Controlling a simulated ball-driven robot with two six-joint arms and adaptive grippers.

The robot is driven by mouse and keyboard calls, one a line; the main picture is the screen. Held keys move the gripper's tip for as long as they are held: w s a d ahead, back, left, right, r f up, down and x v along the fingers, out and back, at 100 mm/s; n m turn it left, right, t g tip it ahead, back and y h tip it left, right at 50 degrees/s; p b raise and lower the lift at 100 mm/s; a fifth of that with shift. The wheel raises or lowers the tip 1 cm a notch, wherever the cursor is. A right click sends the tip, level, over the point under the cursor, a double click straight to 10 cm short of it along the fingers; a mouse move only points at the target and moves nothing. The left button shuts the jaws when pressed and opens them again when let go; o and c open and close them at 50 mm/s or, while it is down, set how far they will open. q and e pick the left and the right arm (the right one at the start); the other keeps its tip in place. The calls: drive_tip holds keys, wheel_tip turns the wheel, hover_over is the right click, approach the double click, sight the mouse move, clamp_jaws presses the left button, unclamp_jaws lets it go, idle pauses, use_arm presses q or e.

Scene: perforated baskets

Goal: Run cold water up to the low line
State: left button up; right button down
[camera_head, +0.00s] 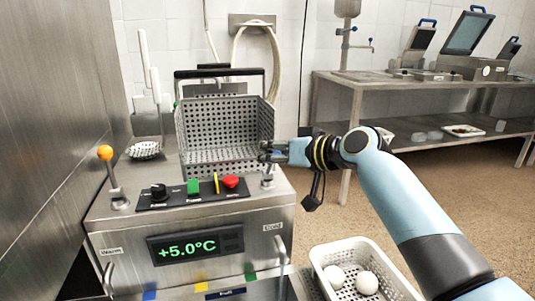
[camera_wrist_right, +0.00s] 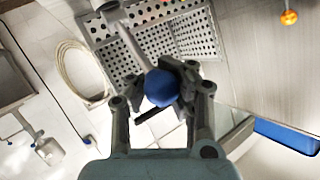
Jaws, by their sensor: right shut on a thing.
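A steel machine (camera_head: 130,228) stands in front of me, with a "Cold" label (camera_head: 272,227) at its right and a "Warm" label at its left. My right gripper (camera_head: 275,152) is shut on the blue ball of the cold lever; the ball (camera_wrist_right: 160,87) shows between its fingers in the wrist view. The lever's rod (camera_wrist_right: 133,48) runs from the ball to its base (camera_head: 267,180) on the machine's right top corner. The orange-balled lever (camera_head: 105,153) stands at the left. The water and a level line cannot be made out. My left gripper is not in view.
A perforated basket (camera_head: 225,122) stands at the back of the machine. Its front panel has a black knob, green and red buttons, and a display (camera_head: 190,246) reading +5.0°C. A white basket (camera_head: 322,262) with two white balls is at lower right. A steel table (camera_head: 400,82) is behind.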

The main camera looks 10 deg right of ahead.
drive_tip(key=shift+w+d+r, duration=0.15)
drive_tip(key=shift+d+r, duration=0.05)
drive_tip(key=shift+r, duration=0.35)
drive_tip(key=c, duration=1.3)
unclamp_jaws()
drive_tip(key=shift+s+d+r, duration=0.1)
drive_tip(key=shift+s+d, duration=0.25)
drive_tip(key=shift+c, duration=0.2)
drive_tip(key=shift+o, duration=1.6)
drive_tip(key=shift+a+f, duration=0.2)
drive_tip(key=shift+f, duration=0.05)
drive_tip(key=v, duration=1.2)
drive_tip(key=shift+f, duration=0.1)
